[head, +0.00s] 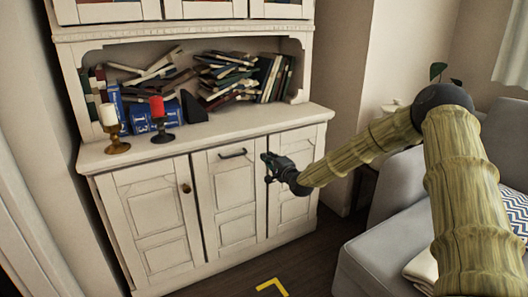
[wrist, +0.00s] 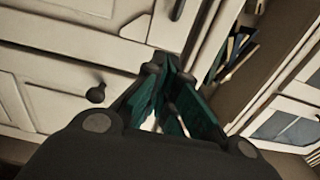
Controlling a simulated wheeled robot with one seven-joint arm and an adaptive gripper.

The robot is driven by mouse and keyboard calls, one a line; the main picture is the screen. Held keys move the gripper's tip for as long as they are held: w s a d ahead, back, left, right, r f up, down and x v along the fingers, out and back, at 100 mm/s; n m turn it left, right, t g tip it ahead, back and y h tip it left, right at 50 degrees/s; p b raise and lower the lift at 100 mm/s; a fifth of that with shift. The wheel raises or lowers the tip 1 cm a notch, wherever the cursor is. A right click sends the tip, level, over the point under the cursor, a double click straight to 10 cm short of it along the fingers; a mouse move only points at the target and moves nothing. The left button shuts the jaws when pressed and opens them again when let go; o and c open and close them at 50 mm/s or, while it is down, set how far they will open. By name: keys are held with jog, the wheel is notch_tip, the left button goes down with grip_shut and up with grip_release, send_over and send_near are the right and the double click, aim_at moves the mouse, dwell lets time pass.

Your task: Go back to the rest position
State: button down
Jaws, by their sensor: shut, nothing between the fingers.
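My gripper (head: 270,168) is in front of the white cabinet (head: 165,207), near its middle and right doors in the head view. It is shut and holds nothing. In the wrist view, the gripper's dark green fingers (wrist: 172,85) come together at the tips, with the cabinet front behind them. My arm reaches in from the right side of the head view. I cannot tell how far the fingertips are from the doors.
The middle door has a dark handle (head: 232,153) and the left door a round knob (head: 186,188). Candles (head: 108,115) and books (head: 230,80) stand on the cabinet. A grey sofa (head: 385,255) is at the right. Dark floor (head: 310,262) is clear between sofa and cabinet.

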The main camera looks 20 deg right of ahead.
jog(key=s+a+f+n+g+y, duration=0.1)
jog(key=s+a+f+n+g, duration=0.2)
jog(key=s+a+f, duration=0.7)
jog(key=s+a+f+n+g+y, duration=0.1)
jog(key=s+a+f+n+g, duration=0.2)
jog(key=s+a+f, duration=0.5)
jog(key=s+a+f+n+g+h, duration=0.1)
jog(key=s+a+f+n+g, duration=0.15)
jog(key=s+f, duration=0.55)
jog(key=s+a+f+n+g, duration=0.1)
jog(key=s+f+n+g, duration=0.3)
jog(key=s, duration=0.7)
jog(key=s+a+f+g+h, duration=0.1)
jog(key=s+f, duration=0.6)
jog(key=s, duration=0.3)
jog(key=s+d+f+n+g+h, duration=0.15)
jog(key=s+n+g, duration=0.25)
jog(key=s, duration=1.4)
notch_tip(320, 180, up, 24)
jog(key=p, duration=2.5)
jog(key=shift+s+a+r, duration=0.15)
jog(key=shift+s+r, duration=0.05)
jog(key=shift+s, duration=0.15)
jog(key=shift+g, duration=0.25)
